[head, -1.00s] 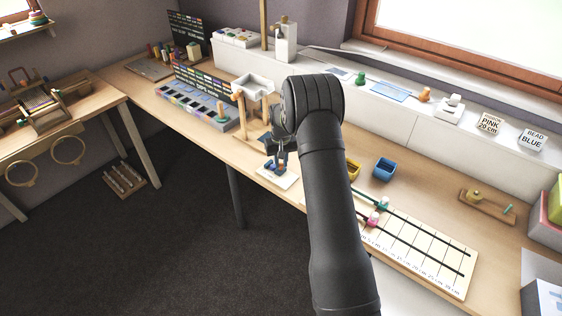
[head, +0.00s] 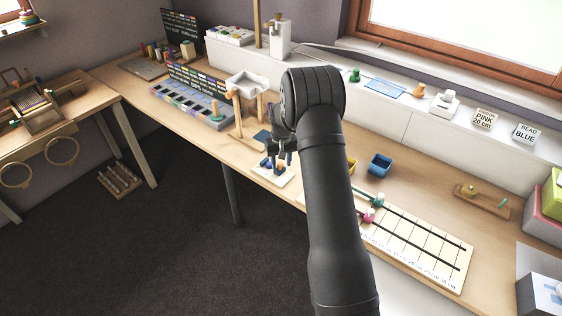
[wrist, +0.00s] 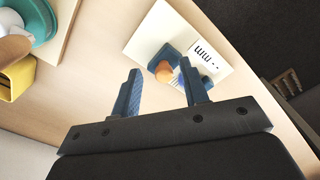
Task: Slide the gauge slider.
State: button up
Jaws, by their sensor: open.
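A small white plate with "mm" print (wrist: 150,40) lies near the table's front edge and carries a blue gauge piece with an orange knob (wrist: 164,71). In the head view the plate (head: 288,181) sits below my gripper (head: 277,153). In the wrist view my gripper (wrist: 158,88) is open and empty. The orange knob shows beyond the gap between the fingers, closer to the right finger. The right finger partly covers the blue piece; I cannot tell whether they touch. A larger ruled board (head: 425,247) has two dark rails with a pink slider (head: 369,214) and a green slider (head: 377,200).
A blue bin (head: 380,165) and a partly hidden yellow bin (head: 351,165) stand right of my arm. A wooden stand with a white tray (head: 247,84) rises behind the plate. The floor drops away past the front edge.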

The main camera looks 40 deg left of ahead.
aim_at(281, 165)
jog(key=shift+r, duration=0.1)
notch_tip(281, 165, up, 17)
jog(key=shift+r, duration=0.15)
dwell(0.4)
notch_tip(281, 165, down, 18)
jog(key=shift+a+r, duration=0.1)
jog(key=shift+r, duration=0.1)
jog(key=shift+a, duration=0.1)
dwell(0.5)
